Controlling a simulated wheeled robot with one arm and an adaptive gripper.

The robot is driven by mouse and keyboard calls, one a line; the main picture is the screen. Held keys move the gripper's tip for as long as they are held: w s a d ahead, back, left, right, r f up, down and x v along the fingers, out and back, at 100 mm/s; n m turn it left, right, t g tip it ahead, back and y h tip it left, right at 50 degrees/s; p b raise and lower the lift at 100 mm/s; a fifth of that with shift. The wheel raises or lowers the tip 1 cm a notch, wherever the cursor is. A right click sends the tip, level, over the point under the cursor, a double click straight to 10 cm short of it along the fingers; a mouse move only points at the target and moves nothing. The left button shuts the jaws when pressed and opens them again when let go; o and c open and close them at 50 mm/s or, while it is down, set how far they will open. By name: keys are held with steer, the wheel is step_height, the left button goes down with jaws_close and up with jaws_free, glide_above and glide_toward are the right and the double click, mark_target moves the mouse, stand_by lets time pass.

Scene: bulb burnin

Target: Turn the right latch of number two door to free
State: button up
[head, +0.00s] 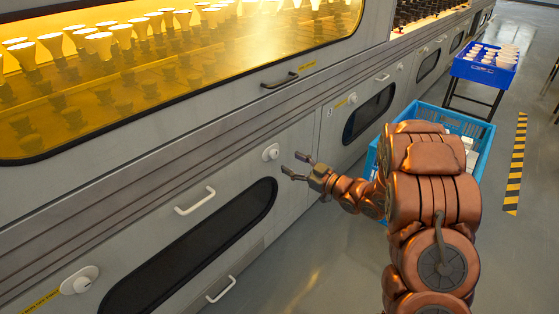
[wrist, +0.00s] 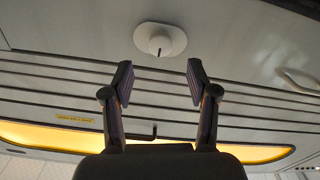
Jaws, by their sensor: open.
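The right latch (head: 271,152) is a white round knob on an oval plate, at the upper right corner of the lower grey door (head: 150,222). The door's number is not readable. In the wrist view the latch (wrist: 160,40) is at the top centre, with a small dark mark toward the picture's bottom. My gripper (head: 292,165) is open and empty, just right of the latch and apart from it. In the wrist view its fingertips (wrist: 160,73) are spread, with the knob beyond the gap between them. The left latch (head: 79,281) is at the door's left end.
The door has a white handle (head: 195,201) and a dark window (head: 190,250). Above is a glowing yellow window (head: 200,70) with a dark handle (head: 279,80). A blue crate (head: 478,130) stands behind my arm. The floor between is clear.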

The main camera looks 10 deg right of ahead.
mark_target(276, 155)
steer(key=b+x, duration=0.1)
steer(key=x, duration=0.3)
steer(key=shift+w+a+f, duration=0.1)
steer(key=shift+w+a, duration=0.1)
steer(key=shift+b+x, duration=0.5)
steer(key=shift+x, duration=0.45)
steer(key=shift+c, duration=0.2)
jaws_close()
